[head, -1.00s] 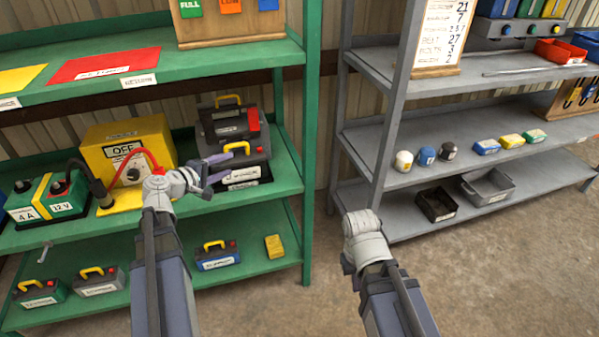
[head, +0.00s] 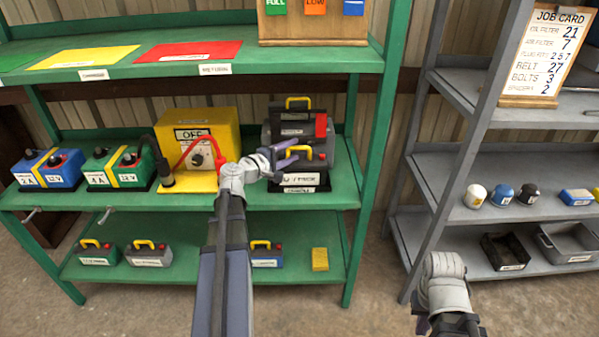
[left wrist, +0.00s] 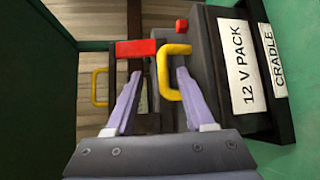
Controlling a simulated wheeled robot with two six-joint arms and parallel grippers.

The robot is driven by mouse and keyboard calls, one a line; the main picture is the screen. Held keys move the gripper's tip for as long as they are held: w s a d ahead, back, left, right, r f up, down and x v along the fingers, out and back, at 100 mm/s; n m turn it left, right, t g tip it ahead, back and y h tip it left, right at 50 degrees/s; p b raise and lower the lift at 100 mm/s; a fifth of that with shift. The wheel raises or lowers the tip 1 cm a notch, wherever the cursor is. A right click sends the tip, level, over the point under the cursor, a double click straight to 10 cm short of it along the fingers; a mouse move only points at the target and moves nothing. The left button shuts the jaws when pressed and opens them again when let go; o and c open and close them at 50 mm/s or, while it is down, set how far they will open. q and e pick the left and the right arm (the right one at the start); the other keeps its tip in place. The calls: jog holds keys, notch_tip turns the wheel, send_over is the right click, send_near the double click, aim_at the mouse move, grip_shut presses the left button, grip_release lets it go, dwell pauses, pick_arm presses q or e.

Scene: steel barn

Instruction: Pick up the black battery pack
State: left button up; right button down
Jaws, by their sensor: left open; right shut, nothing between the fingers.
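The black battery pack (head: 309,177) has a yellow handle and a white label, and stands in a black cradle (head: 300,189) at the right end of the green rack's middle shelf. In the left wrist view the pack (left wrist: 205,75) reads "12 V PACK" and the cradle label reads "CRADLE". My left gripper (head: 284,161) is open at the pack's left front. In the left wrist view its fingers (left wrist: 158,72) are apart close to the yellow handle (left wrist: 161,75); the right finger overlaps the handle loop. Contact cannot be told. My right gripper (head: 424,325) is low at right, shut, its fingers mostly hidden.
Behind the pack is a larger grey unit (head: 270,135) with a red part and yellow handle. A yellow switch box (head: 200,122) with cables, then green (head: 112,166) and blue (head: 50,170) batteries, stand left. Smaller packs sit below. A grey rack (head: 440,190) stands right.

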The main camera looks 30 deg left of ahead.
aim_at(297, 149)
pick_arm(q)
jog(key=x, duration=0.3)
jog(key=b+x, duration=0.1)
jog(key=shift+w+f, duration=0.3)
jog(key=shift+c, duration=0.2)
grip_shut()
jog(key=shift+r, duration=0.1)
dwell(0.8)
